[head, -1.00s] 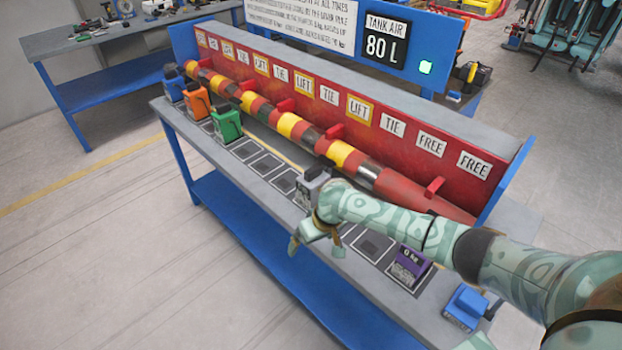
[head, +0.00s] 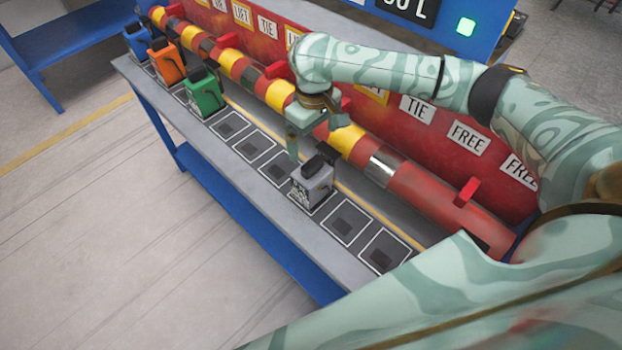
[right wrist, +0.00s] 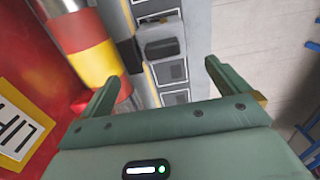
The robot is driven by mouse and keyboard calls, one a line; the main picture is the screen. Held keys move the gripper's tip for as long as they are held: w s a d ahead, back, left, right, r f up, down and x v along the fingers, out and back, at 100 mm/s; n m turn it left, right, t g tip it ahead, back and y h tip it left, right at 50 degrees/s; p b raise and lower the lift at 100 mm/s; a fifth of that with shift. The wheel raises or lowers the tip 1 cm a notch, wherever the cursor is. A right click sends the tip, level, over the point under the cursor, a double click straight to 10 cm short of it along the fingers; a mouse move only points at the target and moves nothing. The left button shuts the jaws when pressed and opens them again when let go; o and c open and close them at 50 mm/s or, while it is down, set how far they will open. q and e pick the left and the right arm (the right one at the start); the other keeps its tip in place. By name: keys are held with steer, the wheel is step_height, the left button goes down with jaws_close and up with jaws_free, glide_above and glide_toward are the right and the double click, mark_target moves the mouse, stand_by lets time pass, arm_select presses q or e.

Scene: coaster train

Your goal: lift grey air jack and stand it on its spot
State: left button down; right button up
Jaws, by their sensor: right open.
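The grey air jack (head: 312,185) stands upright on the bench, on one of the dark framed squares in the front row. It also shows in the right wrist view (right wrist: 160,42), beyond the fingertips and between their lines. My right gripper (head: 314,137) is just behind and above the jack in the head view. Its fingers are spread and empty in the right wrist view (right wrist: 158,74), and a gap to the jack shows there. My left gripper is not in view.
Green (head: 204,92), orange (head: 167,62) and blue (head: 138,41) jacks stand farther left in the row. Empty framed squares (head: 253,146) lie either side of the grey jack. A red and yellow banded tube (head: 277,95) runs behind, before a red labelled board (head: 468,138).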

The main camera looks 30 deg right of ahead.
mark_target(312, 162)
steer(key=f, duration=0.2)
steer(key=f+b, duration=0.1)
steer(key=f, duration=0.3)
steer(key=shift+w+d+b, duration=0.1)
steer(key=shift+w+b, duration=0.15)
steer(key=shift+b, duration=0.15)
steer(key=shift+s+f, duration=0.15)
steer(key=shift+f, duration=0.1)
steer(key=f+b, duration=0.2)
steer(key=f, duration=0.1)
steer(key=f+b, duration=0.1)
steer(key=f, duration=0.1)
steer(key=shift+s+a, duration=0.1)
steer(key=shift+a, duration=0.2)
steer(key=shift+r, duration=0.15)
steer(key=shift+c, duration=0.9)
steer(key=c, duration=1.8)
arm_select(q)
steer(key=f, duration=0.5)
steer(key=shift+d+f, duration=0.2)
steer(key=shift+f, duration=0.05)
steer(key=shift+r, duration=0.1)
arm_select(e)
steer(key=shift+r, duration=0.15)
